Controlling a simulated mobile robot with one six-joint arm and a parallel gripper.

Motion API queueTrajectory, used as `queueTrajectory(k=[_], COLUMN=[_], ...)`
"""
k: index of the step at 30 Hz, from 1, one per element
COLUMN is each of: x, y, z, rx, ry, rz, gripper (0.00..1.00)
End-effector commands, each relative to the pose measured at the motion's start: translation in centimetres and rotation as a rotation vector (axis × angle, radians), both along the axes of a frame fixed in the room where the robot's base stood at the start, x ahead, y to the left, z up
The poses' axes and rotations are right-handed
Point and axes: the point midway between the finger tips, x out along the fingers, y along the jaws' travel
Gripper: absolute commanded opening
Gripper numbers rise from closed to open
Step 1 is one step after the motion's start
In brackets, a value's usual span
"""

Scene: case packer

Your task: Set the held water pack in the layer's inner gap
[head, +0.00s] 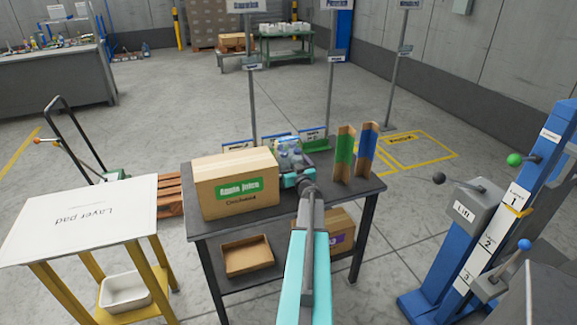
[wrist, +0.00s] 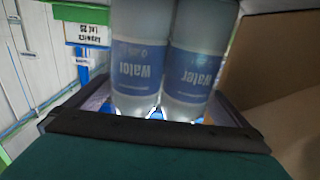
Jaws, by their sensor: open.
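The water pack (head: 290,153) shows as clear bottles with blue labels, just beyond my gripper (head: 298,179) on the dark table. In the wrist view, two bottles of the water pack (wrist: 163,65) stand side by side with "Water" labels. My gripper (wrist: 160,112) is open, with its jaws to either side of the lower ends of these bottles. I cannot tell whether the jaws touch them. The pack's underside and the layer's inner gap cannot be made out.
A cardboard Apple Juice case (head: 235,207) stands left of my gripper. Green-banded (head: 343,153) and blue-banded (head: 366,152) cardboard corner posts stand to the right. Sign poles rise behind the table (head: 350,190). A layer pad table (head: 85,225) is at left, a blue lever stand (head: 485,235) at right.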

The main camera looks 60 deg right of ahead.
Motion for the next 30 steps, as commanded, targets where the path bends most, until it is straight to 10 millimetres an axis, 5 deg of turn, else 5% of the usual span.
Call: queueTrajectory(k=[11,24,30], x=[-0.03,-0.04,0.00], y=[0.01,0.00,0.02], z=[0.01,0.01,0.31], rx=[0.000,0.000,-0.002], ry=[0.000,0.000,-0.005], rz=[0.000,0.000,0.002], gripper=[1.00,0.29,0.28])
